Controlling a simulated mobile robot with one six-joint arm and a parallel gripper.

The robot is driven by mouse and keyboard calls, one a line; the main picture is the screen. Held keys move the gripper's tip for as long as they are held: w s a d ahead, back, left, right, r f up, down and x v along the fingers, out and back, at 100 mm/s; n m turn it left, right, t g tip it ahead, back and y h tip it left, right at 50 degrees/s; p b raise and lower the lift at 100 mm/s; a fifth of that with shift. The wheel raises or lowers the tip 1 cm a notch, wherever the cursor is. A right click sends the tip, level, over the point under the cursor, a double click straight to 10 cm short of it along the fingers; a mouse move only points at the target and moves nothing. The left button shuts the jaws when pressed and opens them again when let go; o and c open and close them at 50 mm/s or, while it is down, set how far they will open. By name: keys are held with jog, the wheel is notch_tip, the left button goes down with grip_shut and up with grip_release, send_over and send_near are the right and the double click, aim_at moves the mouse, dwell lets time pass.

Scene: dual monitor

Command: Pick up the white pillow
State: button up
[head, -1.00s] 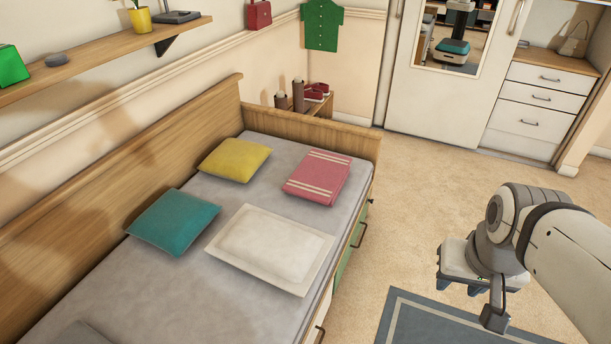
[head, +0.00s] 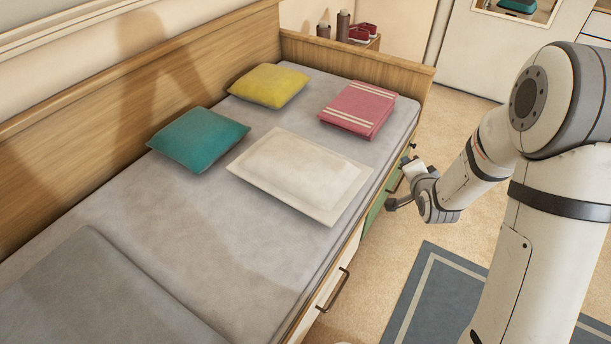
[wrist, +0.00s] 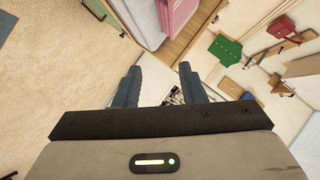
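The white pillow (head: 300,174) lies flat on the grey mattress of the bed, near its right-hand edge, in the head view. My gripper (head: 400,180) is beside the bed, to the right of the pillow and apart from it. In the wrist view my gripper's two dark fingers (wrist: 158,88) stand apart with nothing between them. The wrist view does not show the white pillow; it shows a corner of the bed and the pink folded item.
A teal pillow (head: 198,139), a yellow pillow (head: 269,86) and a pink striped folded item (head: 358,108) lie around the white pillow. The wooden bed end (head: 358,62) rises behind them. Drawer handles (head: 334,290) stick out from the bed's side. A blue rug (head: 440,295) lies on the floor.

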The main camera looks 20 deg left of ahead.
jog(key=a+f+m+t+y+b, duration=0.15)
jog(key=a+f+b, duration=0.3)
jog(key=f, duration=0.65)
jog(key=m+t+y+b, duration=0.1)
jog(key=m+y+b, duration=0.2)
jog(key=y, duration=0.1)
send_near(360, 185)
jog(key=w+a+f, duration=0.1)
jog(key=w+a, duration=0.1)
jog(key=w, duration=0.1)
jog(key=shift+n, duration=0.25)
jog(key=b+x, duration=0.2)
jog(key=x, duration=0.4)
jog(key=shift+w+a+r, duration=0.1)
grip_shut()
jog(key=shift+r, duration=0.1)
